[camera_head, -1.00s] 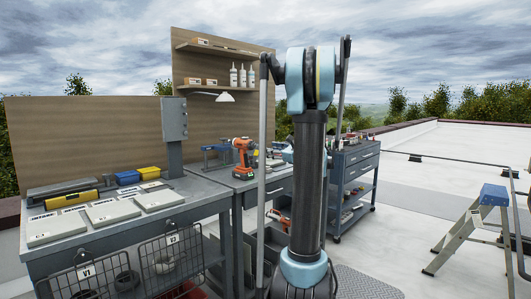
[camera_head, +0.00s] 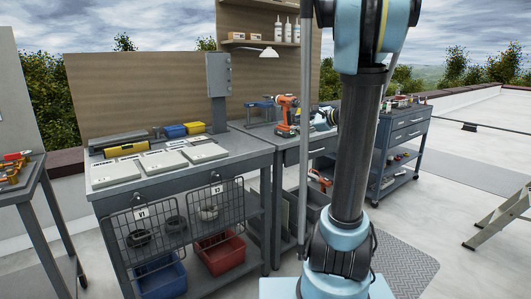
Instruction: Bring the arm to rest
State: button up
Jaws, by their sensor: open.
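My arm (camera_head: 352,150) stands upright in the right half of the view. Its dark middle link rises from a light blue base to a light blue joint cut by the top edge. I cannot make out my gripper or its fingers. A small light blue and dark shape (camera_head: 324,117) shows just left of the arm by the workbench, and I cannot tell what it is.
A grey workbench (camera_head: 245,185) with flat panels, bins and hanging wire baskets stands left of my arm. An orange drill (camera_head: 287,113) stands on its far part. A grey tool cart (camera_head: 405,150) is behind at right. A stepladder (camera_head: 503,218) stands at the right edge; pale floor lies between.

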jog(key=s+a+f+n+g+h, duration=0.25)
jog(key=s+f+n, duration=0.3)
jog(key=s, duration=0.45)
jog(key=s+a+f+n+g+h, duration=0.25)
jog(key=s+f+n, duration=0.3)
jog(key=s, duration=0.45)
jog(key=s+d+f+n+g+h, duration=0.1)
jog(key=s+d+f+n+h, duration=0.1)
jog(key=s, duration=0.6)
jog(key=s+d+f+n+g+h, duration=0.2)
jog(key=s+d+f+n, duration=0.3)
jog(key=s+f, duration=0.3)
jog(key=shift+s+d+f+n+h, duration=0.15)
jog(key=shift+s+f+n+h, duration=0.25)
jog(key=shift+f, duration=0.3)
